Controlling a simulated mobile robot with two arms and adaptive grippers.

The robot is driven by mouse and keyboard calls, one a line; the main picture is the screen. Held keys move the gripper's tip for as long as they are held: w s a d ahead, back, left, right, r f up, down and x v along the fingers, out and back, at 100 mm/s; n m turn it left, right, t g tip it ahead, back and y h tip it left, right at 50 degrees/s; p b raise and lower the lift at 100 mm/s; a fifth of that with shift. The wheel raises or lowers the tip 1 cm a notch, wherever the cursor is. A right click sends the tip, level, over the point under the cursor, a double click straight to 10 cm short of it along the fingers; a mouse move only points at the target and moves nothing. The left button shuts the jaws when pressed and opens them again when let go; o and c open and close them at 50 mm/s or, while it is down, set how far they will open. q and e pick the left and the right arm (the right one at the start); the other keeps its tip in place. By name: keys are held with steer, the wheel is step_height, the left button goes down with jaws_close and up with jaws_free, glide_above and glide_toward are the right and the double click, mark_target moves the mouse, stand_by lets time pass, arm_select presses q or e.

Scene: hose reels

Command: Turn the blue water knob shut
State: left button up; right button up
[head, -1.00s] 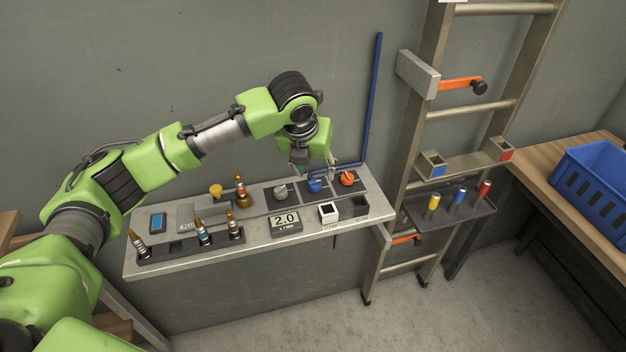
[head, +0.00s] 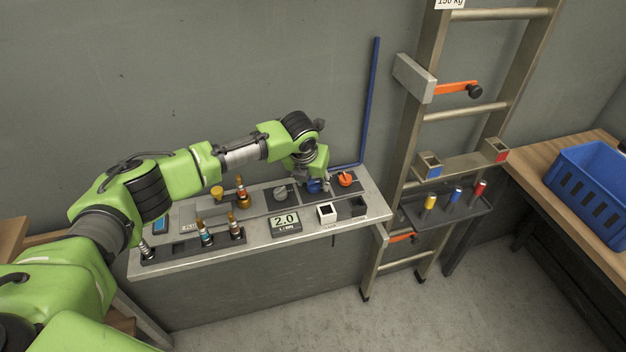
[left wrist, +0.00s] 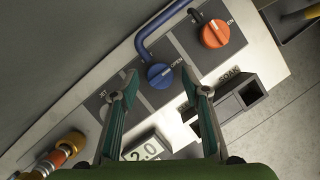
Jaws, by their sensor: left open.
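The blue water knob (left wrist: 160,76) sits on a dark panel on the shelf, with a blue pipe (left wrist: 150,38) running from behind it. The word OPEN shows beside it in the left wrist view. In the head view the knob (head: 314,187) is partly hidden by my left gripper (head: 309,180), which is right above or at it. In the left wrist view my left gripper (left wrist: 157,95) is open, and the knob shows between and just beyond its two fingertips. Whether the fingers touch it I cannot tell. My right gripper is not in view.
An orange knob (head: 345,180) sits close to the right of the blue one, and a grey knob (head: 280,193) to its left. A display reading 2.0 (head: 285,223) and a white box (head: 326,213) stand in front. A ladder (head: 408,150) stands to the right.

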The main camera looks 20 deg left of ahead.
arm_select(q)
steer(key=shift+w+f, duration=0.15)
steer(key=shift+f, duration=0.3)
steer(key=c, duration=1.1)
